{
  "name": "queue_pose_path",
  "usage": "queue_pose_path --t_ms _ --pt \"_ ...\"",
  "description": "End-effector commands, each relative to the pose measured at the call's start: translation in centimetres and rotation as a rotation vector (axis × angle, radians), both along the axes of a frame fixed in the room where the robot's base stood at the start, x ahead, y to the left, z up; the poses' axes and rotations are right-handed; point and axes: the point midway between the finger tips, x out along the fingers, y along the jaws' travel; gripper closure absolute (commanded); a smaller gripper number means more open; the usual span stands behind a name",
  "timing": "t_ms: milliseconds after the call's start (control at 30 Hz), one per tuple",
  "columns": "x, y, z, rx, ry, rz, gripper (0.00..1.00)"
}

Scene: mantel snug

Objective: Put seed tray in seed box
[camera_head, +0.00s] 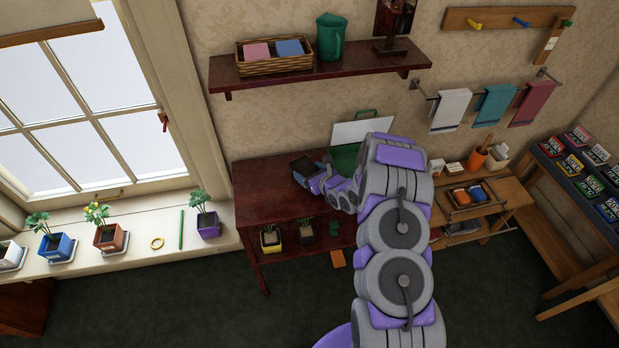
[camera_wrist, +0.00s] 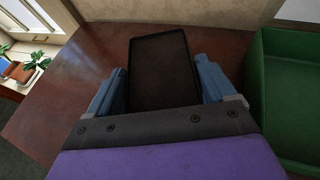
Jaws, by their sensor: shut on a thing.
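The seed tray (camera_wrist: 163,62) is a shallow dark rectangular tray. In the wrist view it sits between the two blue fingers of my gripper (camera_wrist: 163,80), which is shut on its sides. In the head view the tray (camera_head: 304,166) is a small dark shape at the end of my gripper (camera_head: 311,174), over the dark red table. I cannot tell how high it is above the tabletop. The green seed box (camera_wrist: 284,88) is open and stands to the right of the tray, apart from it. In the head view the box (camera_head: 344,158) is partly hidden behind my arm.
The dark red table (camera_head: 262,188) has free room left of my gripper. A white panel (camera_head: 349,131) stands behind the box. A wall shelf (camera_head: 330,73) hangs above. Potted plants (camera_head: 270,238) stand under the tabletop. A wooden bench (camera_head: 510,191) with several items is at right.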

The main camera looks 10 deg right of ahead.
Motion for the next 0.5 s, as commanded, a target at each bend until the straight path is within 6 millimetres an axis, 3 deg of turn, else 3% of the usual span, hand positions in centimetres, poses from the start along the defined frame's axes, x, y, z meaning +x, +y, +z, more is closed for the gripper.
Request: queue_pose_path --t_ms 133,467,500 --pt "0.0 0.0 -2.0 0.000 -0.001 0.001 0.54" --pt "0.0 0.1 -2.1 0.000 -0.002 0.001 0.54" --pt "0.0 0.1 -2.2 0.000 -0.002 0.001 0.15"
